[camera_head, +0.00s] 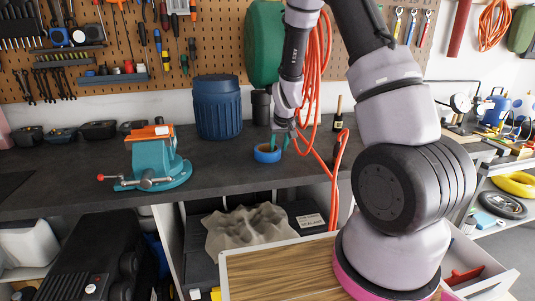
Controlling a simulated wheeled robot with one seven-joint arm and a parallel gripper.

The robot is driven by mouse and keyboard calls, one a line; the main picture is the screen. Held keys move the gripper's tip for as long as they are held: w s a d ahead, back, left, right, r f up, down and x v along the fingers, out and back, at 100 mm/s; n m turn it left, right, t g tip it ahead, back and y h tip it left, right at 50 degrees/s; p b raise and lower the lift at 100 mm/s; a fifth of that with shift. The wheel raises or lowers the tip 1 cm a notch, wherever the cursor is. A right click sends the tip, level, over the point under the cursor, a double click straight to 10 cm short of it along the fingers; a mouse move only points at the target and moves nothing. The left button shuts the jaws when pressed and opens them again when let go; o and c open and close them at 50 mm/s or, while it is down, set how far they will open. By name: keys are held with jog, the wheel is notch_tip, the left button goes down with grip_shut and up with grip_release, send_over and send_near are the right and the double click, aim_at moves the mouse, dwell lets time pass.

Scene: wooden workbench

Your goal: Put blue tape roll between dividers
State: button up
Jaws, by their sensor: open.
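The blue tape roll (268,154) lies flat on the dark workbench top, near its front edge. My gripper (279,141) points down just above and at the right side of the roll. Its teal fingers are open, and one overlaps the roll in the picture. I cannot tell whether they touch it.
A teal vise (156,160) stands left of the roll. A blue barrel (218,107) and a dark cylinder (261,107) stand behind it. An orange hose (337,170) hangs to the right. The bench top (222,166) between vise and roll is clear.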

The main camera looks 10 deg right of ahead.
jog(key=shift+w+f, duration=0.2)
jog(key=shift+f, duration=0.35)
grip_shut()
dwell(1.0)
